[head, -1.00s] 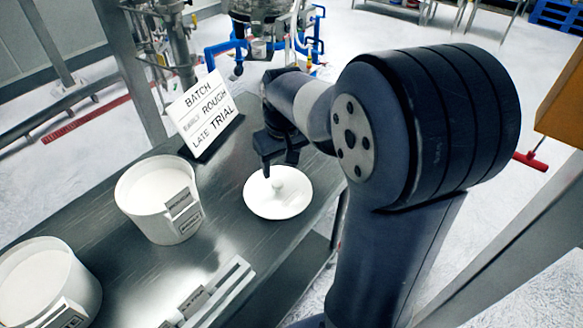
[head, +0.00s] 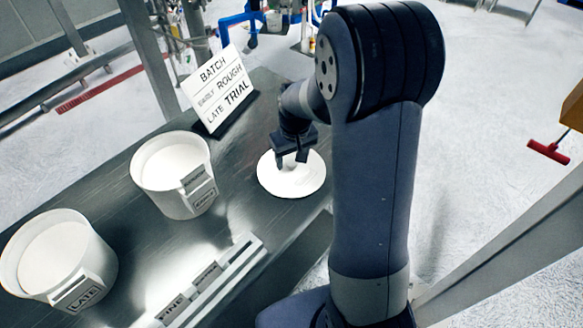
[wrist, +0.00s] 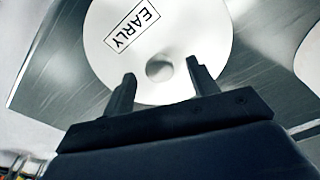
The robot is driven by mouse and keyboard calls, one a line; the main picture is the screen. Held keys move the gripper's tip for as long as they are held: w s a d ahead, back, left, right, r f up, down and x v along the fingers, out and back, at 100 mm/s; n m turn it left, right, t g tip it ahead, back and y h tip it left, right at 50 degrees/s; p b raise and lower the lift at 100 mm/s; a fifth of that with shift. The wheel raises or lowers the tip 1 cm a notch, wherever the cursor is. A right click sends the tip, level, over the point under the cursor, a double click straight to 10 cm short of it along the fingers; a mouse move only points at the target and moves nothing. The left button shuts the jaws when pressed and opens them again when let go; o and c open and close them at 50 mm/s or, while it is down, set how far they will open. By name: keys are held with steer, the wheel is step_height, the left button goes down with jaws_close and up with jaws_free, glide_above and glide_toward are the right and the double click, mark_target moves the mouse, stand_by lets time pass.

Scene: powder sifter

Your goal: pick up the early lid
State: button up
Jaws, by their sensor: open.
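The early lid (head: 300,182) is a white round disc lying flat on the dark metal table, to the right of the tubs. In the wrist view the lid (wrist: 185,40) carries a boxed label reading EARLY, and its small round knob (wrist: 159,68) shows just beyond my fingertips. My gripper (head: 292,163) is above the lid in the head view, with its fingers pointing down and partly hiding the knob. In the wrist view my gripper (wrist: 160,80) is open, one finger on each side of the knob's line. I cannot tell whether the fingers touch the lid.
A white tub (head: 172,175) with a label stands left of the lid. Another tub (head: 58,262) labelled LATE stands nearer. A sign (head: 219,88) reading BATCH, EARLY ROUGH, LATE TRIAL stands behind. A pale label rack (head: 215,280) lies at the table's front edge.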

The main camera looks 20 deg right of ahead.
steer(key=shift+f, duration=0.35)
steer(key=shift+c, duration=0.2)
jaws_close()
